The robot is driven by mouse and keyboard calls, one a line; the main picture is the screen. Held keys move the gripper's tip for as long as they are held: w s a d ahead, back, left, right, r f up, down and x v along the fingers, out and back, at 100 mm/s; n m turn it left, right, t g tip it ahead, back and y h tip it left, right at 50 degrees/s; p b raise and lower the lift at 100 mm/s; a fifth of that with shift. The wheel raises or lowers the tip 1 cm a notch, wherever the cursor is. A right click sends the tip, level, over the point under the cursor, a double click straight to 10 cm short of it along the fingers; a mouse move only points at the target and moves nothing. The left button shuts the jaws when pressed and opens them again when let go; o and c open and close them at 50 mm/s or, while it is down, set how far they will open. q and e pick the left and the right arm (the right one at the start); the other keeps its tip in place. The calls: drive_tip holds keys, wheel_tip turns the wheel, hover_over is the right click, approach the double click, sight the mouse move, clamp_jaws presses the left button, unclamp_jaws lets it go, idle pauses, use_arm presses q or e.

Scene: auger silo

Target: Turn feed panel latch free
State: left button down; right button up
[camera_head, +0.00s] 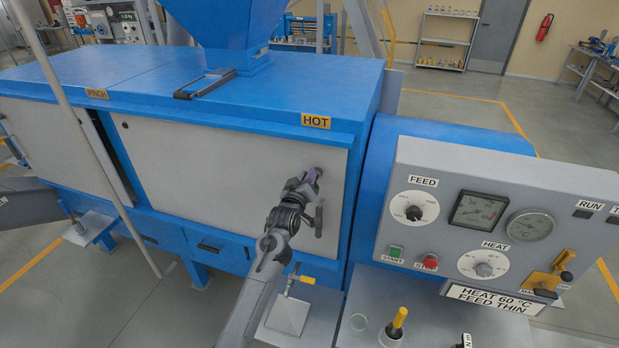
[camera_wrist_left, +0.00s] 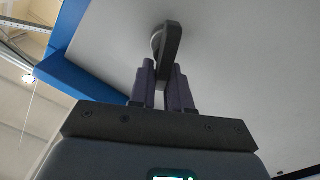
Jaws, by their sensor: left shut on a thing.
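The light grey feed panel (camera_head: 210,175) is on the front of the blue machine, under the HOT label. The dark latch (camera_wrist_left: 171,42) sits on a round base on the panel face in the left wrist view. My left gripper (camera_head: 310,178) is at the panel's upper right. Its two purple fingers (camera_wrist_left: 162,88) are shut on the latch's lower end, one on each side. In the head view the gripper mostly hides the latch. The panel looks closed, flush with the machine front. My right gripper is in neither view.
A grey pull handle (camera_head: 319,218) stands on the panel just below my left gripper. To the right is the control box (camera_head: 450,215) with dials and gauges. Below it, a shelf holds a yellow-handled tool (camera_head: 399,319) in a cup. A thin pole crosses the left.

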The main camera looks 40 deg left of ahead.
use_arm(q)
drive_tip(key=n, duration=0.2)
drive_tip(key=shift+s+a+f+n, duration=0.1)
drive_tip(key=shift+a+f+n, duration=0.15)
drive_tip(key=shift+n, duration=0.15)
drive_tip(key=n, duration=0.2)
drive_tip(key=f+n, duration=0.1)
drive_tip(key=n, duration=0.2)
drive_tip(key=n+b, duration=0.1)
drive_tip(key=n, duration=0.2)
drive_tip(key=shift+s+a+f, duration=0.1)
drive_tip(key=shift+a+f, duration=0.2)
drive_tip(key=shift+n, duration=0.4)
drive_tip(key=c, duration=1.2)
unclamp_jaws()
drive_tip(key=shift+o, duration=0.2)
